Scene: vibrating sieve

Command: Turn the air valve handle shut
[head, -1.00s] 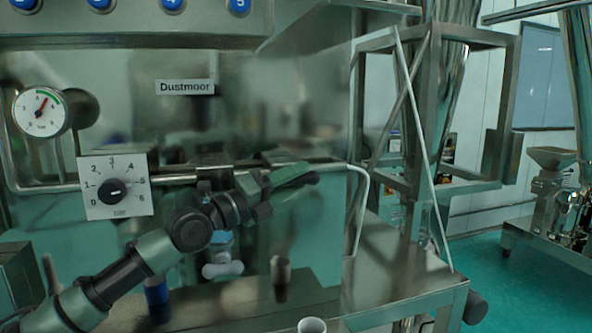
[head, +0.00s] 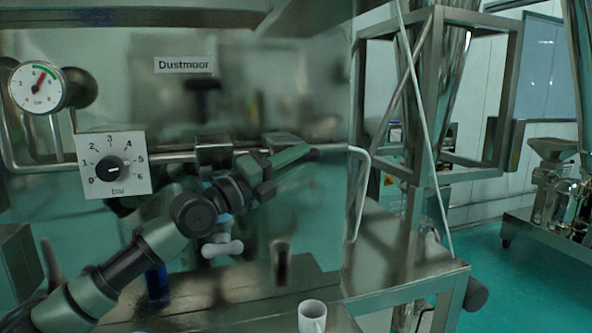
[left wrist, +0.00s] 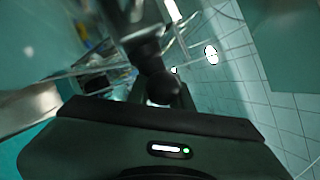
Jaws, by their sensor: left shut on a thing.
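The left gripper (head: 290,157) reaches in from the left at the front of the steel machine, close to the horizontal air pipe (head: 175,157). It is shut on a slim thing that I take to be the air valve handle. The jaws and arm largely hide that handle, so its exact angle does not show. In the left wrist view, the dark gripper housing fills the bottom, with a dark rounded part in front of it. My right gripper is not in view.
A pressure gauge (head: 37,87) and a square bar dial (head: 112,165) sit left of the gripper. A blue-topped fitting with a pale handle (head: 222,248) is below the arm. A white mug (head: 312,316) stands at the front. A steel frame (head: 440,90) stands at right.

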